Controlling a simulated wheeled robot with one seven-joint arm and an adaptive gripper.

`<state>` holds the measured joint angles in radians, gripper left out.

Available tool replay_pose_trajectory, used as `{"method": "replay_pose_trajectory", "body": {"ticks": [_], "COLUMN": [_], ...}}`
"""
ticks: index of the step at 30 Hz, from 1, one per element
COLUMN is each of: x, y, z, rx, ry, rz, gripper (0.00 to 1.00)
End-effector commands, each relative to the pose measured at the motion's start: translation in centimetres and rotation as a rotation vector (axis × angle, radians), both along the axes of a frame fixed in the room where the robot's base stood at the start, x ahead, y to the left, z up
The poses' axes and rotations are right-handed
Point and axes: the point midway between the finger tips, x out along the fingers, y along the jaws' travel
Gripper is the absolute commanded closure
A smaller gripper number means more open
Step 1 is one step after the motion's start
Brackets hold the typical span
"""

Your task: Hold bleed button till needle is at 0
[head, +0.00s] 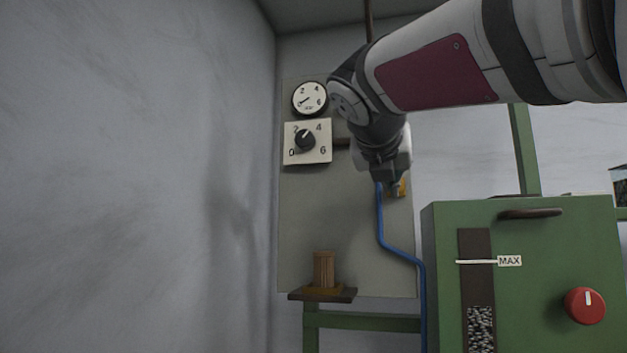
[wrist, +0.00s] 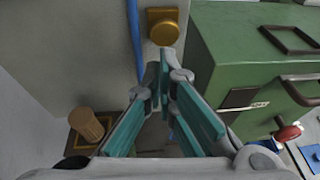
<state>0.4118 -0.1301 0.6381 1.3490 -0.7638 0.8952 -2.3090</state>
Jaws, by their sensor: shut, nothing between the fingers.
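The bleed button seems to be the brass-coloured knob (head: 402,188) low on the right side of the grey panel, partly hidden behind my gripper. It also shows in the wrist view (wrist: 163,25), round on a square base. My gripper (head: 393,182) is shut and empty, pointing at the panel. In the wrist view its teal-padded fingers (wrist: 165,72) meet just below the button; I cannot tell whether they touch it. The round white gauge (head: 310,98) is at the panel's upper left. Its small needle appears to point lower left, near 0; the exact reading is unclear.
A black dial (head: 305,140) on a white plate sits under the gauge. A blue hose (head: 380,220) runs down beside my gripper. A green machine (head: 540,240) with a red knob (head: 585,306) stands at right. A wooden cylinder (head: 324,268) stands on a small shelf.

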Motion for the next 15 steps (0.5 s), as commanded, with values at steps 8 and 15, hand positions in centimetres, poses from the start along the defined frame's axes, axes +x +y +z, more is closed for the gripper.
{"method": "replay_pose_trajectory", "body": {"ticks": [8, 15], "x": [-5.4, -7.8], "y": [2.5, 3.4], "z": [2.0, 2.7], "rx": [-0.002, 0.000], "ry": [-0.009, -0.006], "rz": [0.004, 0.000], "gripper": [1.00, 1.00]}}
